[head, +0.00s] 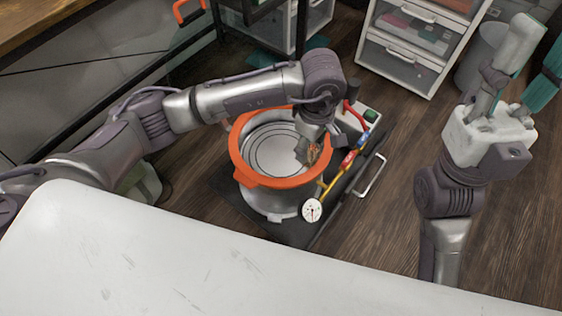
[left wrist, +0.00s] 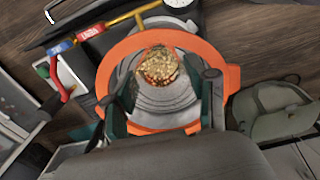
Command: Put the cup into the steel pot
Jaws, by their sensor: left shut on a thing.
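My left gripper (head: 308,151) points down over the right part of the pot's opening. It is shut on the cup (head: 314,154), which shows as a small brownish-gold piece at the fingertips. In the left wrist view the cup (left wrist: 158,66) has a speckled golden face between the two fingers, with the orange rim around it. Its depth relative to the rim is hard to tell. My right gripper (head: 538,45) is open, empty and raised at the right.
A dark base (head: 290,232) with a metal handle (head: 371,177) lies under the pot. A gauge (head: 312,210) and coloured valves (head: 348,160) stand close to its right side. A white table (head: 130,250) fills the front. Drawers (head: 405,50) stand behind.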

